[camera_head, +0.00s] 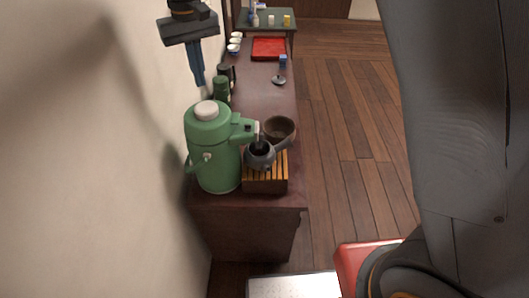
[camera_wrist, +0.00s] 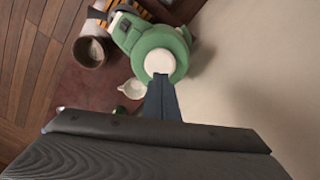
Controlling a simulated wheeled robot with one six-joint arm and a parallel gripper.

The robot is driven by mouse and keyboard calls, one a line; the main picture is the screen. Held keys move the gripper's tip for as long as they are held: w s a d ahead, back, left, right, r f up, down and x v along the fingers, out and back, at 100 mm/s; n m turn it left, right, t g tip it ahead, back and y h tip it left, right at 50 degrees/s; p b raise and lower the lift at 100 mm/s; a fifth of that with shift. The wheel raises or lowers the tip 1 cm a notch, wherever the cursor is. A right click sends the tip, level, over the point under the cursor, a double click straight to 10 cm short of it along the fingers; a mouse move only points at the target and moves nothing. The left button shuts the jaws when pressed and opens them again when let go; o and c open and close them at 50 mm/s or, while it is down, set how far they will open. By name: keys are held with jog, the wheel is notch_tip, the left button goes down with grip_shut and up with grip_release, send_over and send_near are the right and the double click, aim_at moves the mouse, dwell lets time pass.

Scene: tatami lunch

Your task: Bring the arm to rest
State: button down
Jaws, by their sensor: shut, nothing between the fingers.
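My gripper (camera_head: 199,82) hangs at the upper left in the head view, in front of the pale wall and above the left edge of the long dark counter (camera_head: 268,92). Its two dark blue fingers point down and are together, with nothing held. In the wrist view the closed fingers (camera_wrist: 162,100) reach toward the green air pot (camera_wrist: 160,52), which lies beyond and below them. I see no contact between the gripper and anything.
The green air pot (camera_head: 212,150) stands at the counter's near end, beside a slatted wooden box (camera_head: 266,183) with a grey pot (camera_head: 260,160). A brown bowl (camera_head: 279,128) is behind. A red tray (camera_head: 268,48) lies farther back. Wooden floor (camera_head: 350,110) is clear at right.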

jog(key=s+d+f+m+b, duration=0.1)
jog(key=s+d+f+b, duration=0.2)
jog(key=d, duration=0.7)
jog(key=s+d+f+m+b, duration=0.1)
jog(key=d+f+m+b, duration=0.1)
jog(key=d+f, duration=0.6)
jog(key=s+d+f+m+t+b, duration=0.1)
jog(key=s+d+f+b, duration=0.3)
jog(key=s+d, duration=0.8)
jog(key=shift+d+f+m, duration=0.5)
jog(key=shift+d+f, duration=0.25)
jog(key=shift+d, duration=0.45)
